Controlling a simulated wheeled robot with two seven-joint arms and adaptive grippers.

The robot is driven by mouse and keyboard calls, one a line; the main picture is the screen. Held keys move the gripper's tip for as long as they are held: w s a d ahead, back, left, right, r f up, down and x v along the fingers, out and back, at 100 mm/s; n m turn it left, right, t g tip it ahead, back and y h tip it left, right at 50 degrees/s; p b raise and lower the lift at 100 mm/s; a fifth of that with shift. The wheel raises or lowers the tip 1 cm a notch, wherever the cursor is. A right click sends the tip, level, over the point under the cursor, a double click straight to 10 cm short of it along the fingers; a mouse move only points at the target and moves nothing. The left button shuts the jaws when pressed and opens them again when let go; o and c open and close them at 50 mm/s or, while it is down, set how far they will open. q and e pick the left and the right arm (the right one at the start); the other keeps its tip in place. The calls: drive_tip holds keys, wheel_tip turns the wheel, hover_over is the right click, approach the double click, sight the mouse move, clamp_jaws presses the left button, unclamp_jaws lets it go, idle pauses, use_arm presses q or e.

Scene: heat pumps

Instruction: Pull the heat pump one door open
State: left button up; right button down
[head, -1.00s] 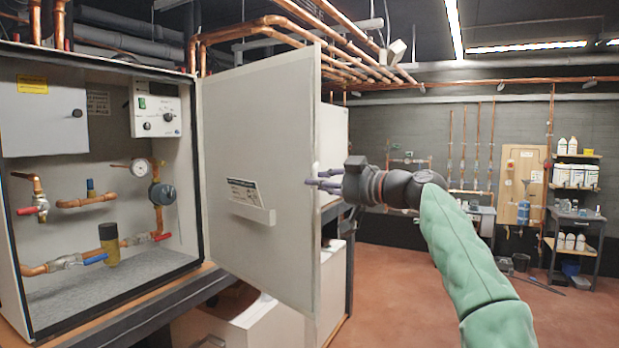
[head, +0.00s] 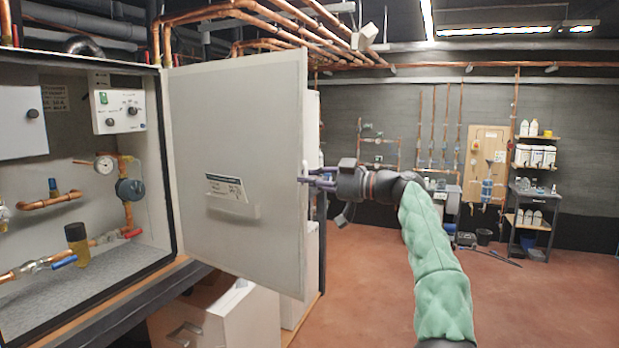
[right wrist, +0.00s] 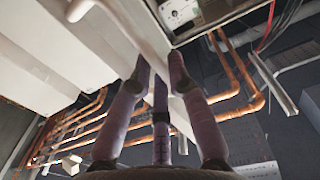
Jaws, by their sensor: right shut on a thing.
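The heat pump door (head: 235,130) is a pale grey panel standing well open in the head view, hinged at its left edge to the heat pump cabinet (head: 105,275). A label and a shallow pocket (head: 233,206) sit on its inner face. My right gripper (head: 312,179) is at the door's free right edge, shut on the door handle (head: 305,172), which is mostly hidden. In the right wrist view, the fingers (right wrist: 160,72) close around a pale handle bar (right wrist: 118,28). My left gripper is not in view.
A white box (head: 225,318) lies below the door. Copper pipes (head: 270,22) run overhead. The red floor (head: 530,305) at the right is largely clear, with shelves (head: 533,185) behind.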

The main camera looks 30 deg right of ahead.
drive_tip(key=shift+w+f, duration=0.25)
drive_tip(key=shift+f, duration=0.3)
drive_tip(key=c, duration=1.4)
unclamp_jaws()
drive_tip(key=shift+c, duration=0.2)
drive_tip(key=v, duration=1.1)
drive_tip(key=shift+s+d, duration=0.25)
drive_tip(key=shift+d, duration=0.1)
